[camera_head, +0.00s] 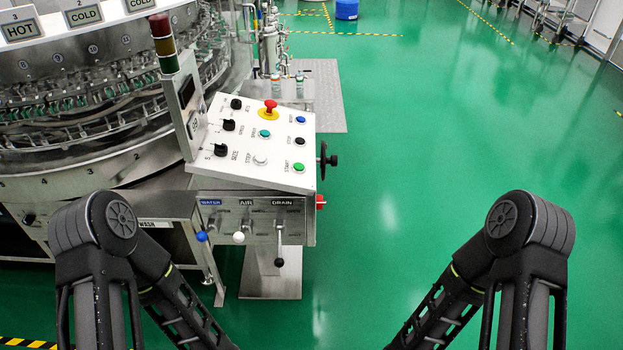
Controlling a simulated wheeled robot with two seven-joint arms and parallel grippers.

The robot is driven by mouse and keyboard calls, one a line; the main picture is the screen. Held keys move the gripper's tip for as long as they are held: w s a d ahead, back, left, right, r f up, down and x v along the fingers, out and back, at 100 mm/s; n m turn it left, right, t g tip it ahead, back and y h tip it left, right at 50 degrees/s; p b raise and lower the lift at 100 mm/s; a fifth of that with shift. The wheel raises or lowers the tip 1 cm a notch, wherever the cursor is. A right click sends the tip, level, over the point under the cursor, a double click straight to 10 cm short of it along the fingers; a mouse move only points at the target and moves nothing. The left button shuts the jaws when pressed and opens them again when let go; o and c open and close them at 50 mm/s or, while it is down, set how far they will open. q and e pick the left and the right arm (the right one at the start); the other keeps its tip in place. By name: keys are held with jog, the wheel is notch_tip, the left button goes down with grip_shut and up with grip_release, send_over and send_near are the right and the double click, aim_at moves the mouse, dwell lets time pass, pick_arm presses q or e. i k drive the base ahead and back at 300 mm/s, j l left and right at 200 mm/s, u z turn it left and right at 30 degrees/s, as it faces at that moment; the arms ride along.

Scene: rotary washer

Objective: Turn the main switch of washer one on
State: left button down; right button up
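The rotary washer (85,125) fills the left side, with a sloped white control panel (235,150) at its right. The panel carries a red mushroom button (270,106) on a yellow ring, several black knobs, and green, blue, black and white buttons. A small red part (320,202) sticks out from the right side of the box below the panel. It may be the main switch, but its label and position cannot be read. My two black arms rise at the lower left and lower right, apart from the panel. Both grippers are below the picture edge.
Under the panel, WATER, AIR and DRAIN levers hang with blue (201,236), white (239,238) and black (279,262) knobs. A black handwheel (327,160) juts from the panel's right. Green floor (440,130) to the right is clear. A blue drum (346,9) stands far back.

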aim_at(321, 201)
jog(key=i+l+u, duration=0.25)
jog(key=l, duration=0.3)
jog(key=i+l+u, duration=0.25)
jog(key=i+l, duration=0.15)
jog(key=l, duration=0.25)
jog(key=l+u, duration=0.15)
jog(key=u, duration=0.3)
jog(key=i+l+u, duration=0.1)
jog(key=u, duration=0.35)
jog(key=l+u, duration=0.3)
jog(key=l, duration=0.5)
jog(key=l+u, duration=0.25)
jog(key=l, duration=0.5)
jog(key=l+u, duration=0.3)
jog(key=l, duration=0.5)
jog(key=k+l, duration=0.1)
jog(key=l, duration=0.8)
jog(key=k+l, duration=0.15)
jog(key=l, duration=0.8)
jog(key=k+l+u, duration=0.1)
jog(key=l, duration=0.35)
jog(key=k+l, duration=0.15)
jog(key=l, duration=0.3)
